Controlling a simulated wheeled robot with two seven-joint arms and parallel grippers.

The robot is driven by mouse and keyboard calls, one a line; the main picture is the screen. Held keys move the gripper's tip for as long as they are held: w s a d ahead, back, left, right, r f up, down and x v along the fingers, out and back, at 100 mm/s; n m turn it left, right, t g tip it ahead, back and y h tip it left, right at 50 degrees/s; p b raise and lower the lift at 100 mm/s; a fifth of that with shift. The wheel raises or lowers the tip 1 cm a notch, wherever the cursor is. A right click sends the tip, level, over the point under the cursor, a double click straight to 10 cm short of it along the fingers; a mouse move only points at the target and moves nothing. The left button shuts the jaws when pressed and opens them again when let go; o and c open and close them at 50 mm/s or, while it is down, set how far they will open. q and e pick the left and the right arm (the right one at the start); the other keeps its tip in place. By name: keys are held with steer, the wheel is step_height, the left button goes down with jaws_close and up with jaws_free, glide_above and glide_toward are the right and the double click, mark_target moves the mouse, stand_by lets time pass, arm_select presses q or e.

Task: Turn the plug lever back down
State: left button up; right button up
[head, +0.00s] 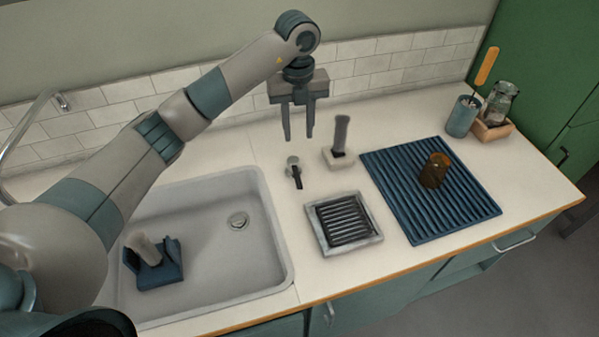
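The plug lever (296,176) is a small dark handle on a round metal knob (292,160), on the counter just right of the sink (280,235). The handle points toward the front of the counter; whether it is raised or flat is hard to tell. My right gripper is not in view.
A brush-like upright handle (341,133) stands in a pale base right of the lever. A framed black grate (345,222) lies in front. A blue ribbed mat (400,195) bears an amber glass (434,170). A blue holder (158,272) sits in the sink.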

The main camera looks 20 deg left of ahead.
arm_select(q)
steer(key=shift+a, duration=0.1)
stand_by(0.3)
steer(key=p, duration=0.5)
glide_toward(298, 178)
step_height(298, 178, down, 6)
steer(key=shift+s+f, duration=0.2)
steer(key=shift+f, duration=0.8)
jaws_close()
